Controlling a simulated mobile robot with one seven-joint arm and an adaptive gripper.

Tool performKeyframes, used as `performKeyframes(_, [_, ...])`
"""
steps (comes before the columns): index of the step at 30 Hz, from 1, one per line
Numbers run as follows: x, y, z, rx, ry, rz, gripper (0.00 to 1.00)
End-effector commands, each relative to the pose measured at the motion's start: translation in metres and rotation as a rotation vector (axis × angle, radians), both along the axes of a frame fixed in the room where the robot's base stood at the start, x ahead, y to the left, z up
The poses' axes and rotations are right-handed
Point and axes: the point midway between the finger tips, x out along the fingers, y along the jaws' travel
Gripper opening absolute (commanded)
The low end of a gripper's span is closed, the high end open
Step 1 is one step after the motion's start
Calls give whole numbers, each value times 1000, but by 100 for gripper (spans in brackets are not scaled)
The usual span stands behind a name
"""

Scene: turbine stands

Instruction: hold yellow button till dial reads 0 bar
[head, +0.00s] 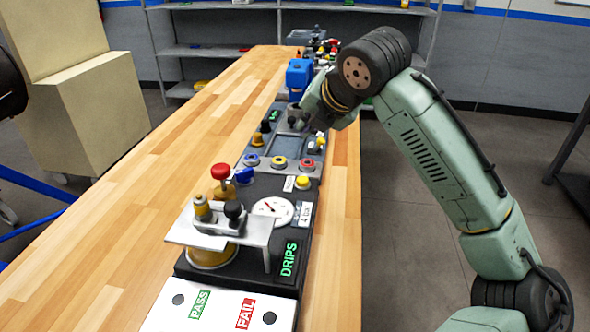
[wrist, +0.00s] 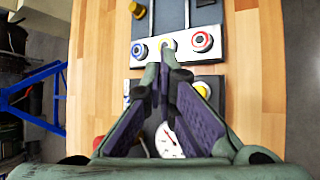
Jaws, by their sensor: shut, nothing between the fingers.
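A yellow button (head: 303,182) stands on the dark panel beside the white dial (head: 273,208). In the wrist view the yellow button (wrist: 202,90) is right of my fingertips, apart from them. The dial (wrist: 168,140) shows partly between my fingers there, with a red needle; its reading is too small to tell. My gripper (head: 298,120) is shut and empty, above the bench beyond the yellow button. Its fingertips (wrist: 160,76) meet in the wrist view.
A row holds blue, yellow and red round parts (head: 279,163) beyond the dial. A red knob (head: 220,172) and a metal stand (head: 245,230) rise nearer me. A blue container (head: 299,74) stands farther back. The wooden bench (head: 130,200) is clear on the left.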

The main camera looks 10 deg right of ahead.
Motion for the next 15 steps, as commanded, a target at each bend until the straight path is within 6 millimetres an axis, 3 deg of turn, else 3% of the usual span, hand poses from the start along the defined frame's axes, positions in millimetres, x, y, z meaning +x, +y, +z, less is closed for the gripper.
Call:
performKeyframes(9, [0,0,-2,0,0,0,0])
performKeyframes(15, [0,-1,-18,1,1,-2,0])
